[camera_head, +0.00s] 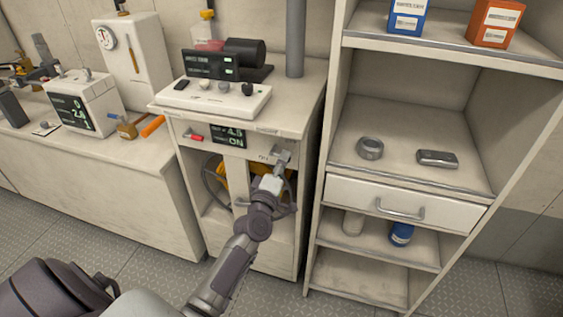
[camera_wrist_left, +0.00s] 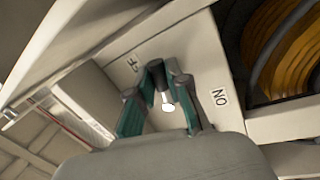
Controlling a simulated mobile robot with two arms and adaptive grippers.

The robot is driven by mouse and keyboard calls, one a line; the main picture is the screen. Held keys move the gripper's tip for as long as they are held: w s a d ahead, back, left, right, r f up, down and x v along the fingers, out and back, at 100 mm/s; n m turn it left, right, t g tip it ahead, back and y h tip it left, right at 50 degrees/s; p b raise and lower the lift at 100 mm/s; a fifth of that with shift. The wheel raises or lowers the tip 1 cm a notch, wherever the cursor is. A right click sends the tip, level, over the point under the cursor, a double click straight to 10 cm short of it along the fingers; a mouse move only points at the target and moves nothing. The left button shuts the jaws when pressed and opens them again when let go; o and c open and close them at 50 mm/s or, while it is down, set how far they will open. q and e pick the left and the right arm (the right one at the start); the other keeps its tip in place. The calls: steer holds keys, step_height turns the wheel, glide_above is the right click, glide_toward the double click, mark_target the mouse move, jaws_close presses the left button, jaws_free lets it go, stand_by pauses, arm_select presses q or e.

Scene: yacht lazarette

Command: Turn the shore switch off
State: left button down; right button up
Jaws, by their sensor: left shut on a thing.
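The shore switch (camera_head: 282,157) is on the front panel of the pale cabinet under the counter, at its right side. An OFF label, partly hidden, is at upper left and an ON label (camera_wrist_left: 219,97) at right. My left gripper (camera_head: 276,173) is shut on the switch; it also shows in the left wrist view (camera_wrist_left: 160,106). The panel display (camera_head: 228,136) reads ON on its lower line. My right gripper is not in view.
A red switch (camera_head: 194,137) is left of the display. An open shelf unit (camera_head: 330,190) with a drawer handle (camera_head: 401,212) stands close on the right. A coiled yellow cable (camera_head: 240,170) lies in the cabinet's open bay. Bare floor lies in front.

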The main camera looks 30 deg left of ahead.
arm_select(q)
steer(key=shift+r+n+y, duration=0.2)
steer(key=shift+n+y, duration=0.05)
steer(key=shift+n, duration=0.6)
steer(key=shift+r+n+y, duration=0.15)
steer(key=shift+n+y, duration=0.1)
steer(key=shift+n, duration=0.6)
steer(key=c, duration=1.1)
jaws_free()
steer(key=shift+r, duration=0.1)
steer(key=v, duration=1.2)
